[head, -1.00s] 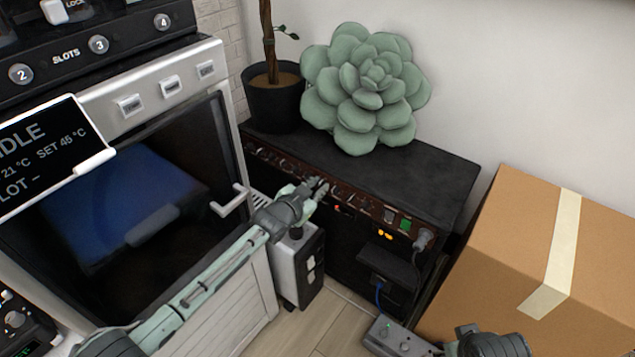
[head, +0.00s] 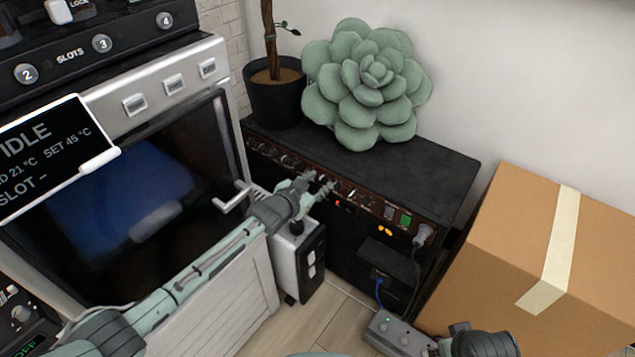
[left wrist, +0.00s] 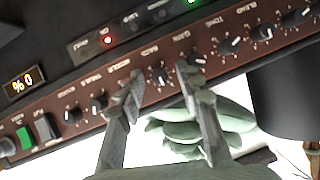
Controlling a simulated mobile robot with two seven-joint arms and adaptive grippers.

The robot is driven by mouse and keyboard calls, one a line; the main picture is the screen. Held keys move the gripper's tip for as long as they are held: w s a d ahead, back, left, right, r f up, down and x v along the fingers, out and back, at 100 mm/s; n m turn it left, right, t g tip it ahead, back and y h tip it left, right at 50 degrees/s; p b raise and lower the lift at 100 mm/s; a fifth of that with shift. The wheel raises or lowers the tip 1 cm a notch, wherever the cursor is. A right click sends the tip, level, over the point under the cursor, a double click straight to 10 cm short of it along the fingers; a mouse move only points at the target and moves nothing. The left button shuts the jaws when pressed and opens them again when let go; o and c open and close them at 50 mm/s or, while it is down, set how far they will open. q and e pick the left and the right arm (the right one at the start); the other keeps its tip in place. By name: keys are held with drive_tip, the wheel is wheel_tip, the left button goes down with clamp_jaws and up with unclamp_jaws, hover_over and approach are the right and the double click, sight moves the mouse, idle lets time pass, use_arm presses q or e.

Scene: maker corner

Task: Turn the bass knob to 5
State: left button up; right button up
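The amplifier (head: 400,160) is a black box with a brown knob panel (head: 350,192) along its front top edge. In the left wrist view the panel (left wrist: 75,95) runs diagonally, with its lettering upside down. The bass knob (left wrist: 158,76) is small and dark with a pale pointer. My left gripper (head: 322,183) is at the panel. In the left wrist view its two fingers (left wrist: 162,70) are apart, one on each side of the bass knob; I cannot tell whether they touch it. My right gripper (head: 462,334) shows only partly at the bottom right.
Neighbouring knobs (left wrist: 231,45) sit close to the fingers. A potted plant (head: 275,98) and a green succulent cushion (head: 365,85) stand on the amplifier. An oven-like cabinet (head: 215,150) with a protruding handle is left. A cardboard box (head: 520,230) and a grey pedal (head: 395,330) are right.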

use_arm(q)
drive_tip(key=v, duration=0.8)
idle(0.4)
idle(0.4)
